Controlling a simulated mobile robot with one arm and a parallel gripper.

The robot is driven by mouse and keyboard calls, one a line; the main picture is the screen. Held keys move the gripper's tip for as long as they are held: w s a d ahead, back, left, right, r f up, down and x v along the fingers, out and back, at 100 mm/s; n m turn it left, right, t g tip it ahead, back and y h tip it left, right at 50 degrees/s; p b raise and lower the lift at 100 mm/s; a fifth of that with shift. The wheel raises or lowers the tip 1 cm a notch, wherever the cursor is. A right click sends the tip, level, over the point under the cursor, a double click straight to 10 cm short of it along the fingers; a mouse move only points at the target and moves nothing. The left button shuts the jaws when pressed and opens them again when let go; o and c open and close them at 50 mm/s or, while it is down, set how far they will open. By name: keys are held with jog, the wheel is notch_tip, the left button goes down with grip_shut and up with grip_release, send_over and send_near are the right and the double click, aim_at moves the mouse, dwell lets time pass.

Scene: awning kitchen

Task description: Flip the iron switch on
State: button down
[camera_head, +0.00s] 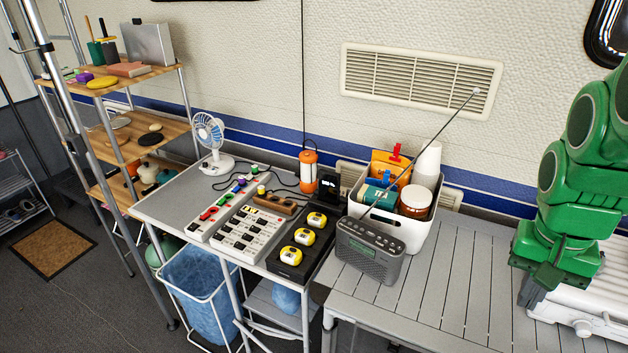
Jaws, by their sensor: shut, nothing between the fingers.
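On the small grey table stand several switch units. A light strip (208,222) carries red and green parts. Beside it is a wider white panel (243,238) with rows of sockets or switches, and behind that a brown strip (274,203). I cannot tell which of these bears the iron switch; no label is readable and no iron is recognisable. My gripper (530,292) is at the lower end of my green arm at the far right, low by the white appliance. It is shut and holds nothing. It is well apart from the switch units.
A black tray (277,268) holds yellow round items. A grey radio (369,252) with a long raised aerial and a white bin (408,238) of goods stand between my gripper and the switches. A fan (212,140), an orange lamp (308,172) and cables are behind. The slatted table (455,280) has clear room.

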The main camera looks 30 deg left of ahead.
jog(key=w+a+r+m+t, duration=0.15)
jog(key=w+a+r, duration=0.25)
jog(key=w+a, duration=0.95)
jog(key=w+a+f, duration=0.2)
jog(key=w+a, duration=0.9)
jog(key=a, duration=0.3)
jog(key=w+a+f+n+t, duration=0.1)
jog(key=a+f, duration=0.2)
jog(key=a, duration=0.6)
jog(key=w+a+f+n+t, duration=0.1)
jog(key=a+f, duration=0.3)
jog(key=a, duration=0.6)
jog(key=s+a+f, duration=0.3)
jog(key=a+f, duration=0.2)
jog(key=a, duration=0.4)
jog(key=s+a+f+y, duration=0.1)
jog(key=s+a+f, duration=0.2)
jog(key=a, duration=0.7)
jog(key=shift+s+f+n, duration=0.15)
jog(key=shift+f+n, duration=0.3)
jog(key=shift+f, duration=0.4)
jog(key=shift+a, duration=0.1)
